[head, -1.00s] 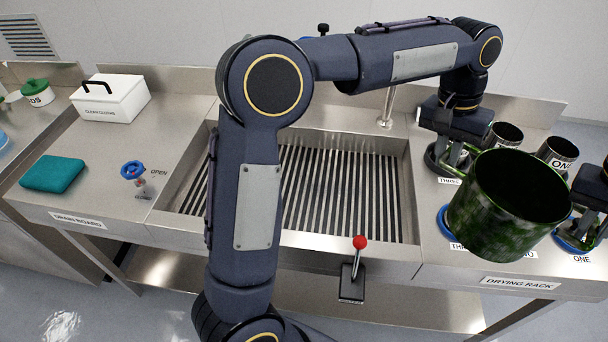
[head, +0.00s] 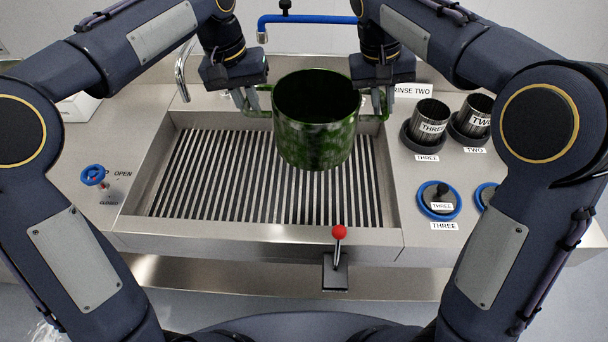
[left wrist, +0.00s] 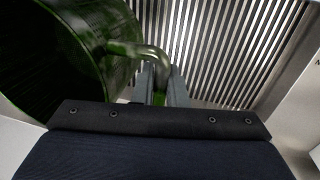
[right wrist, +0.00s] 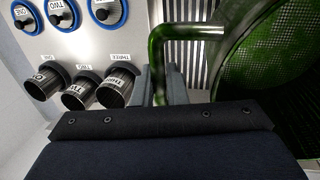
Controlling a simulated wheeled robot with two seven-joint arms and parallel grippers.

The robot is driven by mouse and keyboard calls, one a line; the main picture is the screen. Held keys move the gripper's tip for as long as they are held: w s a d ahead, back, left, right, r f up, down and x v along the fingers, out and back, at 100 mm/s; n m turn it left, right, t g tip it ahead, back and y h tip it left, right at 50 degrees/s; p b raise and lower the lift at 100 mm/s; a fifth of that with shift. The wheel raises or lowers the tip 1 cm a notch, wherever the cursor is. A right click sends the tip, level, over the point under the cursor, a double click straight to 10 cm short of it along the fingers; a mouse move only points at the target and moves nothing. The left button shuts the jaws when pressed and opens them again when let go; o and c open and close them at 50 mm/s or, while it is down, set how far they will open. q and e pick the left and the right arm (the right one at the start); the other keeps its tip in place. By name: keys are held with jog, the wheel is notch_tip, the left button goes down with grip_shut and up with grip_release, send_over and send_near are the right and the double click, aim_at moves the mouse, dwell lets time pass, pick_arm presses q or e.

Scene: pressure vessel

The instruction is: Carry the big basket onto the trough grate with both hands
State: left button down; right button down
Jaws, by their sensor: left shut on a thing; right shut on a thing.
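The big basket (head: 315,135) is a dark green, mottled round pot, held upright over the back right part of the trough grate (head: 225,180). I cannot tell how high it is above the bars. My left gripper (head: 250,108) is shut on the basket's left handle; the handle and jaws also show in the left wrist view (left wrist: 162,85). My right gripper (head: 376,110) is shut on the right handle, which also shows in the right wrist view (right wrist: 185,32). The grate is dark with pale parallel bars, recessed in a steel trough; the basket hides part of it.
Steel cups (head: 430,118) and blue-ringed round fixtures (head: 440,200) stand on the right counter. A blue valve (head: 94,175) stands at the left. A red-knobbed lever (head: 339,232) rises at the front edge. A blue pipe (head: 305,20) runs behind. The grate's left side is clear.

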jog(key=shift+w+a, duration=0.1)
jog(key=shift+a, duration=0.05)
